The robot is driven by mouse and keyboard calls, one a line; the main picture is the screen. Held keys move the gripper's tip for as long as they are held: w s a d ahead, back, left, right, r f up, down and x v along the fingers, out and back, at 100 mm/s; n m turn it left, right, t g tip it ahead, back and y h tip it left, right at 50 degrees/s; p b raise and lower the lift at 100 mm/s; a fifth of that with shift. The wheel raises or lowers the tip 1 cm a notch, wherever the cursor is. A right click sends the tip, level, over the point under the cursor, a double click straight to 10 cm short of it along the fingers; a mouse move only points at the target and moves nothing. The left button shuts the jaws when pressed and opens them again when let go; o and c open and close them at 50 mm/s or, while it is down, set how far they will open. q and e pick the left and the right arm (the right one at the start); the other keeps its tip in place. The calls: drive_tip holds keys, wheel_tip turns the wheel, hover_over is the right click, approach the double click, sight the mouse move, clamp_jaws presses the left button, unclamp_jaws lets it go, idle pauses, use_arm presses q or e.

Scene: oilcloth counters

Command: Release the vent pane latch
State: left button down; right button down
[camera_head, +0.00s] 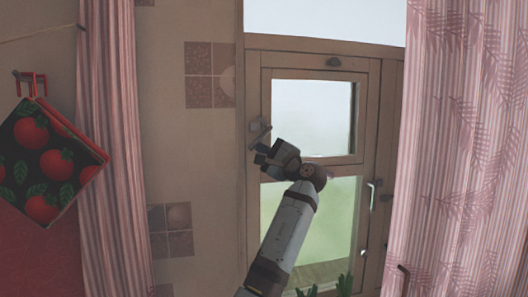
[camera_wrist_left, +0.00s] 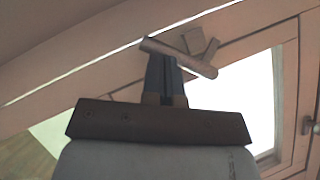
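The vent pane (camera_head: 312,118) is the upper framed glass in the wooden window, and it looks closed. A grey latch (camera_head: 259,131) sits on the left side of its frame. In the left wrist view the latch's bar (camera_wrist_left: 180,57) lies slantwise across my fingertips and hides their ends. My left gripper (camera_head: 263,152) is just below the latch in the head view. In the left wrist view its fingers (camera_wrist_left: 163,72) are close together, with nothing seen between them. They are at the bar, but I cannot tell whether they touch it. My right gripper is not in view.
A dark knob (camera_head: 333,62) is on the top frame, and a pale handle (camera_head: 372,192) is on the right of the lower pane. Pink curtains (camera_head: 465,150) hang on both sides. A tomato-print potholder (camera_head: 50,160) hangs at left. Plant tips (camera_head: 345,284) show below.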

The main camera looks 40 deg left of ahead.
use_arm(q)
drive_tip(key=s+a+r, duration=0.2)
drive_tip(key=shift+s+a+r, duration=0.1)
drive_tip(key=shift+a+r, duration=0.05)
drive_tip(key=shift+r, duration=0.2)
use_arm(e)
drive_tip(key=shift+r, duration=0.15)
use_arm(q)
drive_tip(key=shift+r, duration=0.15)
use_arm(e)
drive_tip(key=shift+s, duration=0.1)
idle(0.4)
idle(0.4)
